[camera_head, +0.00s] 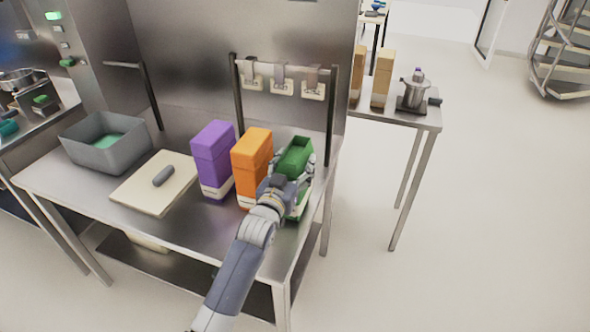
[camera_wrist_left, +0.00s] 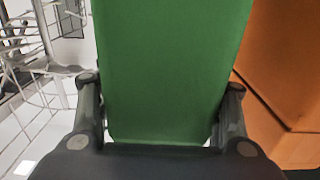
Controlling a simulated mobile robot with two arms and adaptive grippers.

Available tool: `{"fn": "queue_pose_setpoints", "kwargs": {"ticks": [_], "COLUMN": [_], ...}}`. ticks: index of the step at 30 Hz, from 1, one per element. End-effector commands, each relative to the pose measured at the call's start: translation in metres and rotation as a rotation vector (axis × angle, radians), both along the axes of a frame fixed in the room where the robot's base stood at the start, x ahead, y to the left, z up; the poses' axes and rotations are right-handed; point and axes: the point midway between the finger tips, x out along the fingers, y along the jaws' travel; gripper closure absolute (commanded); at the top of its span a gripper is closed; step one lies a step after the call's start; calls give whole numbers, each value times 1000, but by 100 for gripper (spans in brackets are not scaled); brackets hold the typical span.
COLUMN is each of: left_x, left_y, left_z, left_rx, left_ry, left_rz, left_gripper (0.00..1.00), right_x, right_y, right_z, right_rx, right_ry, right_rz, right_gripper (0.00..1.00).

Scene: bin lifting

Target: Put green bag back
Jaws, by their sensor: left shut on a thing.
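The green bag (camera_head: 294,158) is at the right end of the steel table (camera_head: 120,215), just right of the orange bag (camera_head: 252,152). My left gripper (camera_head: 290,178) is shut on the green bag, with a finger on each side. In the left wrist view the green bag (camera_wrist_left: 170,70) fills the space between the fingers of my left gripper (camera_wrist_left: 160,125). The orange bag (camera_wrist_left: 280,75) stands close on the right there. The gripper hides part of the green bag's lower half in the head view, so I cannot tell whether it touches the table. My right gripper is not in view.
A purple bag (camera_head: 212,155) stands left of the orange bag. A cutting board (camera_head: 135,195) with a grey object (camera_head: 164,176) and a grey bin (camera_head: 85,155) are further left. A rail (camera_head: 285,64) with hanging tags (camera_head: 313,90) rises behind the bags.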

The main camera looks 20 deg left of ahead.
Motion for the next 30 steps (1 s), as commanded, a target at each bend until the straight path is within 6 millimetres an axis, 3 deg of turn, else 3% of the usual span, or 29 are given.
{"fn": "queue_pose_setpoints", "kwargs": {"ticks": [4, 14, 15, 17, 30], "left_x": [0, 0, 0, 0, -2], "left_y": [0, 0, 0, 0, 0], "left_z": [-13, -15, -17, -17, -16], "left_rx": [0, 0, 0, 0, 0], "left_ry": [-5, -6, -1, -1, 0], "left_rz": [0, 0, 0, 0, 0], "left_gripper": [74, 74, 34, 20, 19], "right_x": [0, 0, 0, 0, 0], "right_y": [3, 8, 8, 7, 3], "right_z": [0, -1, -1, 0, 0], "right_rx": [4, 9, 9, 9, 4], "right_ry": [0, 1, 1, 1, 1], "right_rz": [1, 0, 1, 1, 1], "right_gripper": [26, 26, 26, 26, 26]}}
